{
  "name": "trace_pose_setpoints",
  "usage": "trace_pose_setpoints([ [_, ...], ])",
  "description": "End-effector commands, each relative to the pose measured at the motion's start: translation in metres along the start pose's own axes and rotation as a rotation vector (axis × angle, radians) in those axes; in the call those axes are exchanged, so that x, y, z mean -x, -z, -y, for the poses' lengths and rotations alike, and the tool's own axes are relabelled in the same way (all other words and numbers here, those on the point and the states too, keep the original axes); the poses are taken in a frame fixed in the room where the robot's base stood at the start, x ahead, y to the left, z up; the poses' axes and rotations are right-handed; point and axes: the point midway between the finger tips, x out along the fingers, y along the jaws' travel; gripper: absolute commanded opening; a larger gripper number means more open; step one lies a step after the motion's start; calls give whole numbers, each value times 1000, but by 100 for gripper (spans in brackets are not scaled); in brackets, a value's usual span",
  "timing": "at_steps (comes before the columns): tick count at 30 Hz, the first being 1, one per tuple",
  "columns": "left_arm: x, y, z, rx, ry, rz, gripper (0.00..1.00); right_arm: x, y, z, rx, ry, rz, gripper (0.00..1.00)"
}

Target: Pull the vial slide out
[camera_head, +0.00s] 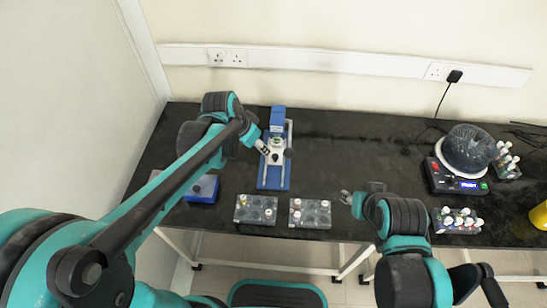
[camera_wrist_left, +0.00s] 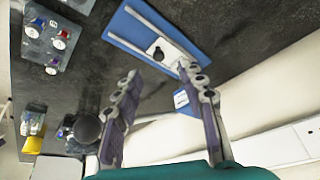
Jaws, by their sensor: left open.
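The blue vial-slide device (camera_head: 263,180) stands at the back of the dark table, left of centre, with two pale rails along it. Its pale slide (camera_head: 276,143) sits about midway, with a black knob (camera_head: 288,153) on its right. In the left wrist view the device (camera_wrist_left: 128,40) also shows, with the black knob (camera_wrist_left: 156,52) just beyond the fingers. My left gripper (camera_head: 266,152) is at the slide. Its two fingers (camera_wrist_left: 158,72) are spread with nothing visibly between them. My right gripper (camera_head: 346,198) hangs near the front edge, away from the device; its finger opening is too small to judge.
Two vial racks (camera_head: 256,208) (camera_head: 310,213) stand at the front edge. A blue box (camera_head: 203,190) is left of them. A scale (camera_head: 455,180) with a dark round vessel (camera_head: 469,150) and a filled vial rack (camera_head: 457,221) are at right. The table right of the device is clear.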

Motion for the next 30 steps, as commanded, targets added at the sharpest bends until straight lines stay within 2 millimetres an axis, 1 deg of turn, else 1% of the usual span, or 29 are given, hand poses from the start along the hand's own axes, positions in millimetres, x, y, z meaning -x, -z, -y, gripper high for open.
trace_pose_setpoints([
  [1,-18,7,2,-36,-20,6,41,-4,-3,0,0,0,0,41],
  [3,-33,14,2,-77,-45,12,41,-6,-4,0,0,0,0,41],
  [6,-46,18,2,-115,-67,17,41,-8,-5,0,0,0,0,41],
  [11,-61,20,0,-134,-77,18,41,-12,-8,0,0,0,0,41],
  [18,-101,18,-2,-132,-76,18,41,-27,-19,0,0,0,0,41],
  [21,-115,18,-3,-132,-75,18,41,-32,-23,0,0,0,0,41],
  [25,-126,18,-4,-131,-75,17,41,-36,-25,0,0,0,0,41],
  [30,-129,19,-5,-131,-75,17,41,-36,-26,0,0,0,0,41],
])
